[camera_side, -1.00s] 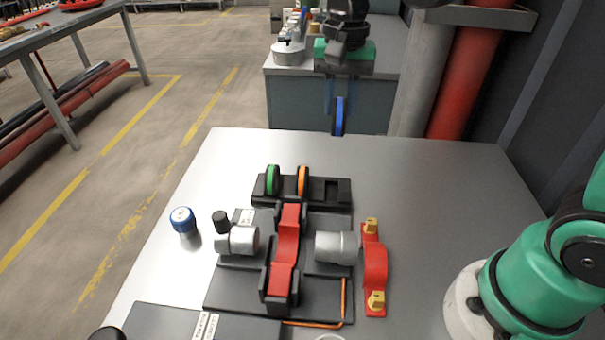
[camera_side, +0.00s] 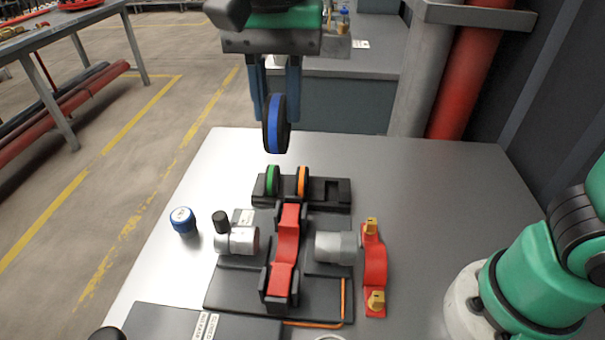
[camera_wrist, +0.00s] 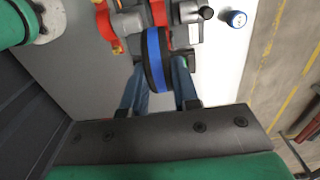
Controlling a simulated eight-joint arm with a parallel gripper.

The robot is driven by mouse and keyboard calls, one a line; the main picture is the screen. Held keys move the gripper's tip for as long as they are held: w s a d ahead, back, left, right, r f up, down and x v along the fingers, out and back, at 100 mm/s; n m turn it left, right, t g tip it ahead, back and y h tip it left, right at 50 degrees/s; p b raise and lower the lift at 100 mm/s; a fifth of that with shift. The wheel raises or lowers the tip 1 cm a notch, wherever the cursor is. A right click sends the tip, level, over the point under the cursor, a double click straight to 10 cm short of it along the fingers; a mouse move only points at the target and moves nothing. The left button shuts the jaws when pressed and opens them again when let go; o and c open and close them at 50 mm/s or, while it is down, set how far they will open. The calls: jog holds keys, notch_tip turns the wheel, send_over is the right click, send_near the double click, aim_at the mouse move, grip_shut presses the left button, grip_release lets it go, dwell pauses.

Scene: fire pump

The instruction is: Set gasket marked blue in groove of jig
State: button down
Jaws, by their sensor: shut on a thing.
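The blue-marked gasket (camera_side: 275,124), a black ring with a blue band, is held upright in my gripper (camera_side: 276,112), above the back of the table. In the wrist view the same gasket (camera_wrist: 156,58) sits between the two blue fingers of my gripper (camera_wrist: 160,85). The jig (camera_side: 284,258) stands on the table, with a red curved cradle between black end pieces. The gasket is apart from the jig, higher and farther back. The groove itself is not clearly seen.
A black rack (camera_side: 330,192) behind the jig holds a green-marked gasket (camera_side: 272,181) and an orange-marked gasket (camera_side: 302,182); its right slot is empty. Grey pipe ends (camera_side: 336,246) flank the cradle. A red clamp (camera_side: 374,268) lies right, a blue-capped jar (camera_side: 184,221) left.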

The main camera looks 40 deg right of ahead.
notch_tip(320, 180, down, 20)
jog(key=shift+r, duration=0.25)
dwell(0.4)
jog(key=c, duration=0.7)
grip_release()
jog(key=shift+f, duration=0.1)
jog(key=shift+o, duration=0.2)
notch_tip(320, 180, up, 12)
jog(key=d+f+n+t, duration=0.3)
jog(key=d+n+t, duration=0.4)
jog(key=d, duration=0.8)
jog(key=shift+s+d+n, duration=0.15)
jog(key=shift+s+n, duration=0.25)
jog(key=shift+n, duration=0.6)
